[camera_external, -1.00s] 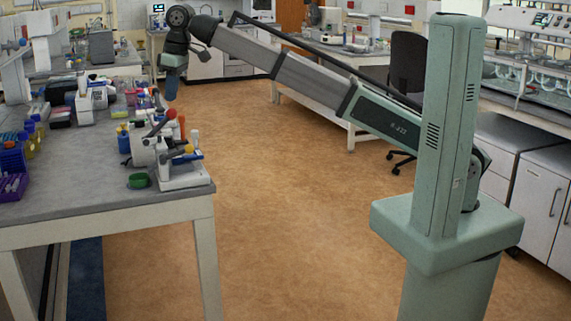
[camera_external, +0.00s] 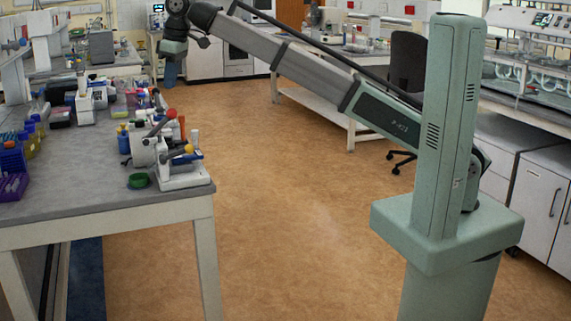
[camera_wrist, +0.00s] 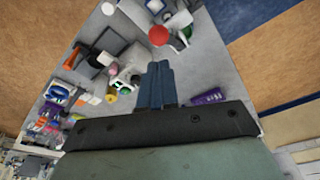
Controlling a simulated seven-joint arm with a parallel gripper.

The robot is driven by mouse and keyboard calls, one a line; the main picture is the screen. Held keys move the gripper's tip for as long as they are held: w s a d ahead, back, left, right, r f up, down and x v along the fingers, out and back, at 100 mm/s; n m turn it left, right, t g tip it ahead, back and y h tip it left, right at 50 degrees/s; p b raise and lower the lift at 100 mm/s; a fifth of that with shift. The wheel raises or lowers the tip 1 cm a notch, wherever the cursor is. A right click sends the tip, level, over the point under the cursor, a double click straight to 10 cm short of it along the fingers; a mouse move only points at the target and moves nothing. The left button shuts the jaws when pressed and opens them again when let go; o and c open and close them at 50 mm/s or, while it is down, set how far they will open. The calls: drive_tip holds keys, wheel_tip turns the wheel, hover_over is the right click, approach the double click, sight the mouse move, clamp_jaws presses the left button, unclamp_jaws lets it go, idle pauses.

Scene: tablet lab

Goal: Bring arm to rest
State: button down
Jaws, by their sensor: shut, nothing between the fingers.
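My gripper (camera_external: 170,75) is at the upper left in the external view, raised and beyond the right edge of the lab bench. It points downward and appears clear of the bench and its objects. In the wrist view, my gripper's blue fingers (camera_wrist: 159,84) are together, with nothing between them. My arm stretches from its base at the right up to the upper left.
The bench (camera_external: 90,207) at the left holds a white device with an orange knob (camera_external: 182,172), a green dish (camera_external: 138,181), a purple rack (camera_external: 12,186) and several bottles. A black chair (camera_external: 406,65) stands behind my arm. The floor between bench and base is clear.

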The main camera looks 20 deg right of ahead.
drive_tip(key=w+d+f+m+h, duration=0.1)
drive_tip(key=w+d+f+m, duration=0.1)
drive_tip(key=w+d+f, duration=0.95)
drive_tip(key=w+d+f+m, duration=0.3)
drive_tip(key=w+d+f, duration=0.6)
drive_tip(key=d+f, duration=0.55)
drive_tip(key=d+f+m, duration=0.2)
drive_tip(key=d+f, duration=0.8)
drive_tip(key=d, duration=0.4)
drive_tip(key=d+f+m, duration=0.2)
drive_tip(key=d+f, duration=0.9)
drive_tip(key=d, duration=0.3)
drive_tip(key=s+d+f+m+g+h, duration=0.1)
drive_tip(key=s+d+f+m, duration=0.1)
drive_tip(key=s+d+f, duration=0.45)
drive_tip(key=s+d+f+m, duration=0.1)
drive_tip(key=s+d+f, duration=0.2)
drive_tip(key=d, duration=0.6)
drive_tip(key=s+f+g, duration=0.3)
drive_tip(key=s+f, duration=0.7)
drive_tip(key=s, duration=0.4)
drive_tip(key=s+f+g, duration=0.4)
drive_tip(key=s+f, duration=0.6)
drive_tip(key=s, duration=0.4)
drive_tip(key=shift+s+a, duration=0.15)
drive_tip(key=shift+s, duration=0.2)
